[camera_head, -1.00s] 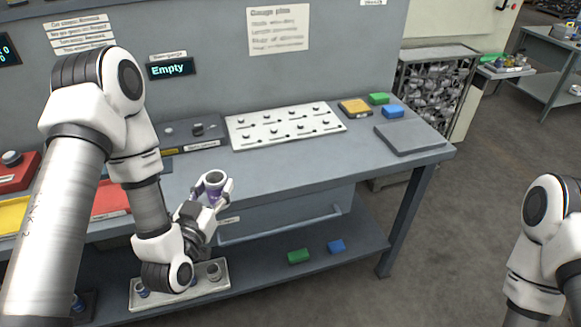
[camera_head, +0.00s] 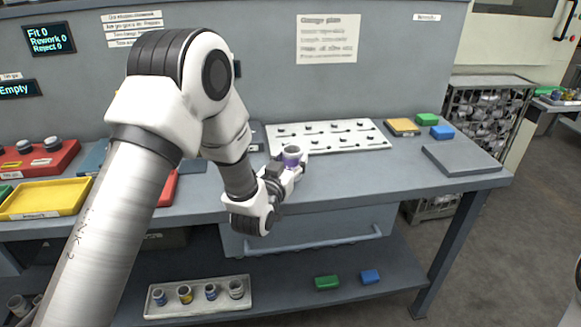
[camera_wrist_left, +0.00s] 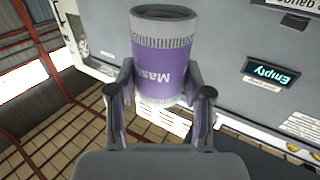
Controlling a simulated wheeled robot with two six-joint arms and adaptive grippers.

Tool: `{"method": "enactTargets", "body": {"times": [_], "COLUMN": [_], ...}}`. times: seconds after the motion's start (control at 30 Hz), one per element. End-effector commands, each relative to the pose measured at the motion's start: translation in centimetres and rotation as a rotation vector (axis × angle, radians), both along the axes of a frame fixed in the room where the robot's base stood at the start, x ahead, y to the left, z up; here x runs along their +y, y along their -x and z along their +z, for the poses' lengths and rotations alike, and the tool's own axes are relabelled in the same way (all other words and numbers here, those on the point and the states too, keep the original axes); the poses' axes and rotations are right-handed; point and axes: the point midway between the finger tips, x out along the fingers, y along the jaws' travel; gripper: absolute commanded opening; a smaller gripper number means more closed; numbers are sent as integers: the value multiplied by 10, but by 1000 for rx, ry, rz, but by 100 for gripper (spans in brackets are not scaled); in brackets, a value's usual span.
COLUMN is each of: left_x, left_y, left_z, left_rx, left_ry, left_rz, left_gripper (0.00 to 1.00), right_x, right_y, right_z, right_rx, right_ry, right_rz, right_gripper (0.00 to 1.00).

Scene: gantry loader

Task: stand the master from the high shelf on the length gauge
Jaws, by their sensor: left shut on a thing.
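The master is a purple cylinder (camera_head: 291,157) with grey knurled ends and an open top. My left gripper (camera_head: 287,169) is shut on it and holds it upright over the bench, by the front edge of a white pegged board. In the left wrist view the master (camera_wrist_left: 163,65) sits between both fingers, its lettering partly showing. A grey device (camera_head: 256,137) behind my left arm is mostly hidden; I cannot tell whether it is the length gauge. My right gripper is out of view.
The white pegged board (camera_head: 329,137) lies on the bench. A grey plate (camera_head: 461,160) and small coloured blocks are to its right. A yellow tray (camera_head: 45,198) and red trays stand left. A tray of cylinders (camera_head: 200,312) is on the lower shelf.

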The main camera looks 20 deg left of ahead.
Motion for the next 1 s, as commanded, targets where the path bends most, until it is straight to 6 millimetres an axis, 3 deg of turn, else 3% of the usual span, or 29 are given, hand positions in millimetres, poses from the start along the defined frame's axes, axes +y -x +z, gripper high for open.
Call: {"method": "enactTargets", "body": {"times": [0.13,0.47,0.5,0.57,0.93,1.0], "left_x": [0,0,0,0,0,-1], "left_y": [1,1,1,1,1,11], "left_z": [-23,-28,-28,-27,-20,-26], "left_rx": [2,-1,1,1,0,4], "left_ry": [0,-1,-1,-1,-1,-1], "left_rz": [0,0,0,0,0,0], "left_gripper": [0,0,57,75,75,75], "right_x": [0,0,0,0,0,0], "right_y": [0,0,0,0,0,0], "right_z": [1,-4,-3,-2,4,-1], "right_rx": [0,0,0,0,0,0], "right_ry": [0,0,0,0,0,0], "right_rz": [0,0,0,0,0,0], "right_gripper": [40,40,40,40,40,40]}}
